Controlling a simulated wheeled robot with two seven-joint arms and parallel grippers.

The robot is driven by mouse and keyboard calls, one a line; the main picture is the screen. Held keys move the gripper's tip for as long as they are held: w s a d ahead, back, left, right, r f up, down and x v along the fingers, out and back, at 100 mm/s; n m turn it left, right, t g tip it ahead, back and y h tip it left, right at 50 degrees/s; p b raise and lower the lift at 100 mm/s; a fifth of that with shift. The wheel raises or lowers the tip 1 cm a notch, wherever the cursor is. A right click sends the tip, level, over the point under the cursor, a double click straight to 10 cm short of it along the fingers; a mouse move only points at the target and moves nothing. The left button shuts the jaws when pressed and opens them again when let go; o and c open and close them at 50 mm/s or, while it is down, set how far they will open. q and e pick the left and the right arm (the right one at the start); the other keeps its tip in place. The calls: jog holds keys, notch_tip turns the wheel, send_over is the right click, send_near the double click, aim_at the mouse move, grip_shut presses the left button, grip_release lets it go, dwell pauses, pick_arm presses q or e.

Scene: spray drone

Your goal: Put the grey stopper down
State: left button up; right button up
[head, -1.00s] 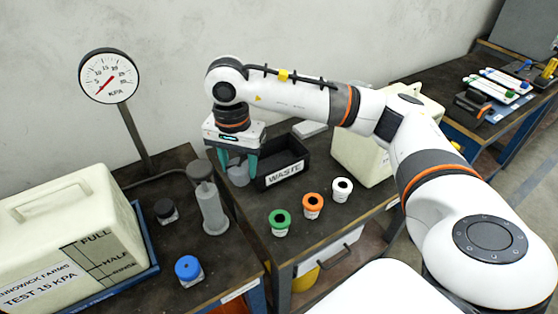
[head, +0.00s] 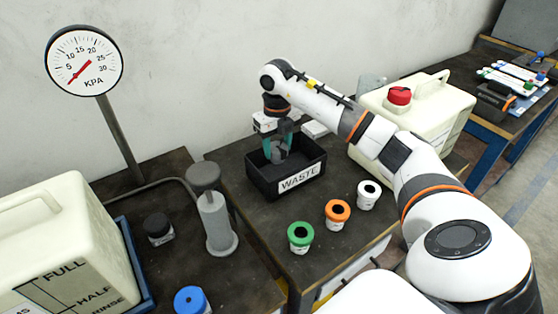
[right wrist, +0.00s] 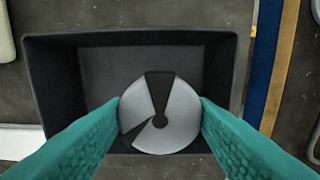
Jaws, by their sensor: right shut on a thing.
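The grey stopper (right wrist: 160,113) is a round grey piece with a dark wedge-shaped slot. My right gripper (right wrist: 160,115) is shut on it, with one teal finger on each side. In the head view the right gripper (head: 279,150) points down at the black waste bin (head: 298,180), and the stopper (head: 278,154) is between its fingers at the bin's opening. In the right wrist view the bin's empty floor (right wrist: 120,75) shows behind the stopper. I cannot tell whether the stopper touches the bin. My left gripper is not in view.
Green (head: 300,236), orange (head: 337,213) and white (head: 368,194) ringed pieces stand in front of the bin. A grey pump-like cylinder (head: 214,220) and a pressure gauge (head: 85,62) are to the left. A cream tank with a red cap (head: 425,105) stands to the right.

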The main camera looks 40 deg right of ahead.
aim_at(277, 163)
notch_tip(277, 163, down, 7)
jog(key=shift+r, duration=0.1)
dwell(0.3)
jog(key=o, duration=1.3)
